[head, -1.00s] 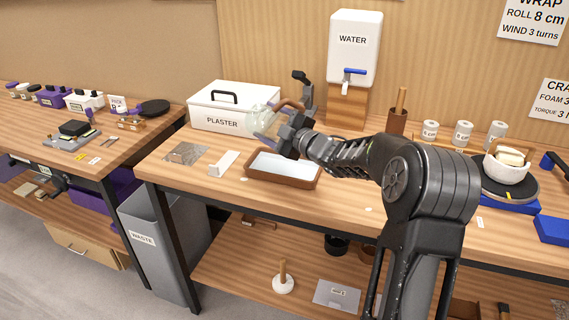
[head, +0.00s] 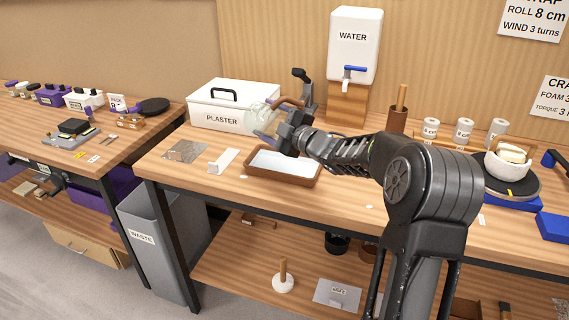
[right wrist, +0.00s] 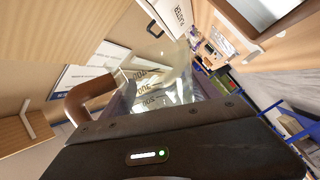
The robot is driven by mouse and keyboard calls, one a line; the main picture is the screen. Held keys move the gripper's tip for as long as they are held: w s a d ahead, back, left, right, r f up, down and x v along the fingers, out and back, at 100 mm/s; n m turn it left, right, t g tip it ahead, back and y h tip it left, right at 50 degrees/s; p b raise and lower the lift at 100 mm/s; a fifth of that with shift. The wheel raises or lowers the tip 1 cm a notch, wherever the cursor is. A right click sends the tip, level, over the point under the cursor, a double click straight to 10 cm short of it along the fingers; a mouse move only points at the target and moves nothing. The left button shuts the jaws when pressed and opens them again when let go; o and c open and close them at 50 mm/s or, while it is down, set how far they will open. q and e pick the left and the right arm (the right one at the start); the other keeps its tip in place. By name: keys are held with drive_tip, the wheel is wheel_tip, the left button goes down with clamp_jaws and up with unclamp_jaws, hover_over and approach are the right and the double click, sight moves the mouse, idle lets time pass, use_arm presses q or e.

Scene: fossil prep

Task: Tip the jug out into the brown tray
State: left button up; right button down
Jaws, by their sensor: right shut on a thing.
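The clear jug (head: 260,117) with a brown handle (head: 290,102) is held in the air, tilted, above the back left of the brown tray. My right gripper (head: 281,132) is shut on the jug. The right wrist view shows the clear jug wall (right wrist: 155,82) and the brown handle (right wrist: 88,96) close up; I cannot tell whether liquid is left in it. The brown tray (head: 283,178) lies on the bench, with a pale white layer covering its inside. No stream is visible between jug and tray. My left gripper is not in view.
The white plaster box (head: 215,120) stands just behind the jug. The water tank (head: 354,45) stands on a wooden block at the back. A white block (head: 223,160) and a grey plate (head: 185,151) lie left of the tray. The bench right of the tray is mostly clear.

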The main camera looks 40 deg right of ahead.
drive_tip(key=a+f+n+b, duration=0.1)
drive_tip(key=n+b, duration=0.1)
drive_tip(key=b, duration=0.1)
drive_tip(key=shift+f, duration=0.1)
drive_tip(key=shift+a+n+b, duration=0.2)
drive_tip(key=shift+n+b, duration=0.2)
drive_tip(key=shift+b, duration=0.3)
drive_tip(key=shift+r, duration=0.2)
drive_tip(key=shift+a+f+b, duration=0.1)
drive_tip(key=shift+f+b, duration=0.15)
drive_tip(key=shift+b, duration=0.2)
drive_tip(key=n+b, duration=0.1)
drive_tip(key=b, duration=0.1)
drive_tip(key=a+f+n+b, duration=0.1)
drive_tip(key=b, duration=0.1)
drive_tip(key=shift+s+f+n, duration=0.1)
drive_tip(key=shift+n, duration=0.3)
drive_tip(key=shift+b, duration=0.45)
drive_tip(key=shift+a+n, duration=0.1)
drive_tip(key=shift+n, duration=0.2)
